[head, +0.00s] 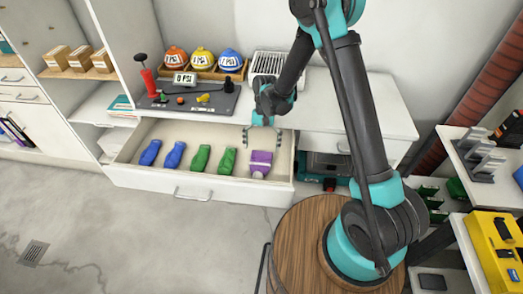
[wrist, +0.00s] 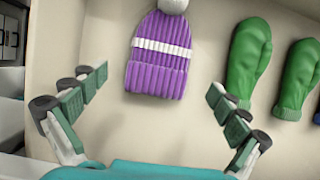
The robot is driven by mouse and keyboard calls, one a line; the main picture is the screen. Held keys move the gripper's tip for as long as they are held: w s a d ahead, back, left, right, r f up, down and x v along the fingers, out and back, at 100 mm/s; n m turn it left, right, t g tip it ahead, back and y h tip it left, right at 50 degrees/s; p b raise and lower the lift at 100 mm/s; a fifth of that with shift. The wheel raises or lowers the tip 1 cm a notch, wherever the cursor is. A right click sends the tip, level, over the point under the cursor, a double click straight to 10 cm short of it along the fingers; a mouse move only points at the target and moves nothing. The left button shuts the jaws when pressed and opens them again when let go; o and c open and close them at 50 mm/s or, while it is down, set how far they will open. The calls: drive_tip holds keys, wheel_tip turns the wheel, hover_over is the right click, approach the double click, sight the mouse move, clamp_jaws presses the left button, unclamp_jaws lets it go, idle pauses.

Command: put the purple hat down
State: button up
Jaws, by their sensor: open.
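The purple hat (head: 260,163) lies flat in the right end of the open drawer (head: 140,172). It has a white stripe and a pale pompom, and it also shows in the wrist view (wrist: 160,62) at the top middle. My gripper (head: 263,136) is above the hat in the head view, with its fingers spread. In the wrist view my gripper (wrist: 153,92) is open and empty. The hat lies beyond the fingertips, between their lines, and appears apart from them.
Green mittens (head: 200,159) and blue mittens (head: 150,152) lie in a row left of the hat. Bare drawer floor lies around the hat.

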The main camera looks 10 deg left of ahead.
drive_tip(key=v, duration=1.1)
drive_tip(key=shift+r, duration=0.2)
drive_tip(key=d+r+t+y, duration=0.15)
drive_tip(key=d+r, duration=0.25)
drive_tip(key=d, duration=0.7)
drive_tip(key=s+d+t, duration=0.3)
drive_tip(key=s+d, duration=0.4)
drive_tip(key=d, duration=0.4)
drive_tip(key=s+d+t+h, duration=0.1)
drive_tip(key=s+d+t, duration=0.3)
drive_tip(key=s+d, duration=0.4)
drive_tip(key=d, duration=0.3)
drive_tip(key=shift+r+m, duration=0.2)
drive_tip(key=shift+m, duration=0.1)
